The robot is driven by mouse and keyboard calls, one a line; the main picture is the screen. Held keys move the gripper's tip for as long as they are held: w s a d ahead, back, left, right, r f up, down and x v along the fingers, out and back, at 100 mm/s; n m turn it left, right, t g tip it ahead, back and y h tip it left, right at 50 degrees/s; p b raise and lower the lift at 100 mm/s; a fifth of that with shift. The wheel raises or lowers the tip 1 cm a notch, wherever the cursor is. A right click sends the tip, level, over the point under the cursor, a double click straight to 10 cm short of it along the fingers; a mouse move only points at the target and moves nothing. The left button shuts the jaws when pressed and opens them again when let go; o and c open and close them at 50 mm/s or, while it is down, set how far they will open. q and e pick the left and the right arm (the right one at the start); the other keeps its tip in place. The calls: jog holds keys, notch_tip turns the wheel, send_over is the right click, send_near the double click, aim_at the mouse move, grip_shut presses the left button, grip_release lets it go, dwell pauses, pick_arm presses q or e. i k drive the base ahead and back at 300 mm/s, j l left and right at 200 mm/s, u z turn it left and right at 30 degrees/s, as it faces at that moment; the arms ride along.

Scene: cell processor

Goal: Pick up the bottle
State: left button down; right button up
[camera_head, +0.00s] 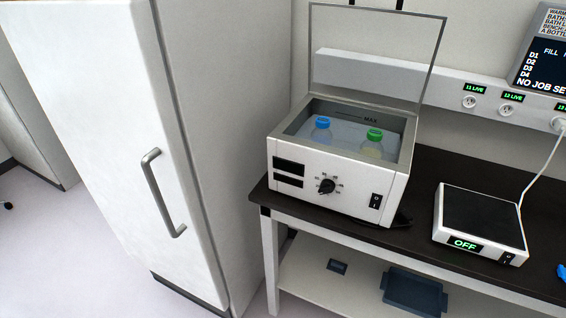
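Two bottles stand in the open water bath (340,194) on the dark bench. The left one is a blue-capped bottle (321,130) and the right one is a green-capped bottle (372,144). Both are upright, with their lower parts in the bath water. The bath's clear lid (442,50) is raised. Its front has a dial and a switch. Neither of my grippers shows in the head view.
A white cabinet (125,120) with a handle stands left of the bench (424,251). A flat device (480,222) reading OFF sits right of the bath. Blue trays (414,291) lie on the lower shelf (318,292). A screen (545,62) and sockets are on the wall.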

aim_at(321, 134)
jog(key=i+l, duration=0.1)
jog(key=l, duration=0.2)
jog(key=i+l, duration=0.15)
jog(key=l, duration=0.2)
jog(key=i+l+u, duration=0.1)
jog(key=l, duration=0.2)
jog(key=i+l, duration=0.1)
jog(key=l, duration=0.2)
